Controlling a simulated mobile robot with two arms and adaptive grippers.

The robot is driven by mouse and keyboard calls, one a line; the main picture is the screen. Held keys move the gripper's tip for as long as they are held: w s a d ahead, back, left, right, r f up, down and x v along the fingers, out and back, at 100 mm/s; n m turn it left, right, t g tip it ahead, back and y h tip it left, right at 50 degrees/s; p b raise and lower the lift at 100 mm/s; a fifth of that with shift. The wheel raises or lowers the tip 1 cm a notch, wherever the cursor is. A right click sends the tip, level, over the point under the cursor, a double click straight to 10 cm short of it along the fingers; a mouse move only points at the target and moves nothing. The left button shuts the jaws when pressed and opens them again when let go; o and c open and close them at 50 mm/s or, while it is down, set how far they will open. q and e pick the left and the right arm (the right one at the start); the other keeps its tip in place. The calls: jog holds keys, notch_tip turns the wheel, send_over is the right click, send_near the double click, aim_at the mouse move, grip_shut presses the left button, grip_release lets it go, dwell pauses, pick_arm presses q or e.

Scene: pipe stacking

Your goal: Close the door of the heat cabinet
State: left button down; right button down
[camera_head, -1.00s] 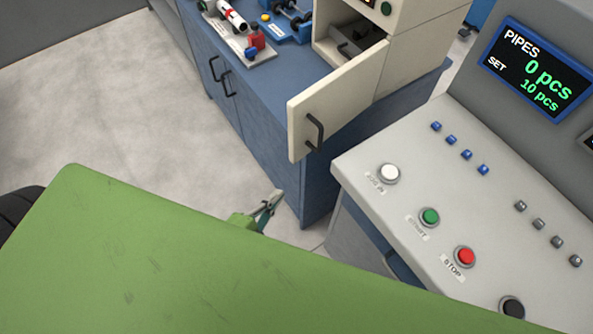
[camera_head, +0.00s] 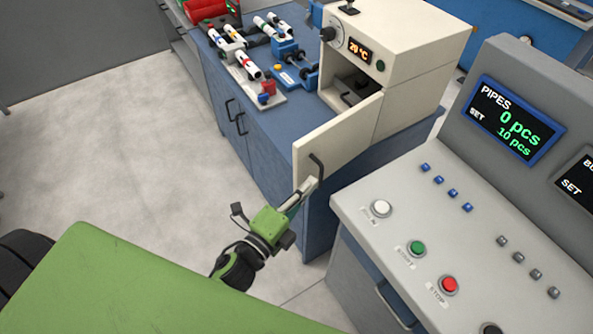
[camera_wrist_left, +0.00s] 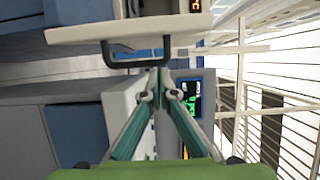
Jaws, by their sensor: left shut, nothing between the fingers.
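The heat cabinet (camera_head: 424,50) is a cream box with a dial and an orange temperature display, standing on a blue bench. Its door (camera_head: 338,143) stands open, swung out toward me, with a dark bar handle (camera_head: 317,168). The door and its handle (camera_wrist_left: 138,62) also show in the left wrist view. My left gripper (camera_head: 306,186) is at the lower end of the handle in the head view. In the wrist view its fingertips (camera_wrist_left: 156,74) are together just below the handle bar, with nothing between them; whether they touch it I cannot tell. My right gripper is out of view.
A grey control panel (camera_head: 400,215) with buttons and a PIPES display stands close on the right of the door. A rack of pipes (camera_head: 248,72) and a blue fixture (camera_head: 292,75) sit on the bench left of the cabinet. Floor (camera_head: 110,150) is clear at left.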

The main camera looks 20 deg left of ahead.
aim_at(296, 176)
pick_arm(q)
jog(key=a, duration=0.1)
jog(key=w+a, duration=0.1)
jog(key=a+p, duration=0.1)
jog(key=shift+w+a, duration=0.25)
jog(key=shift+w, duration=0.15)
jog(key=shift+a, duration=0.15)
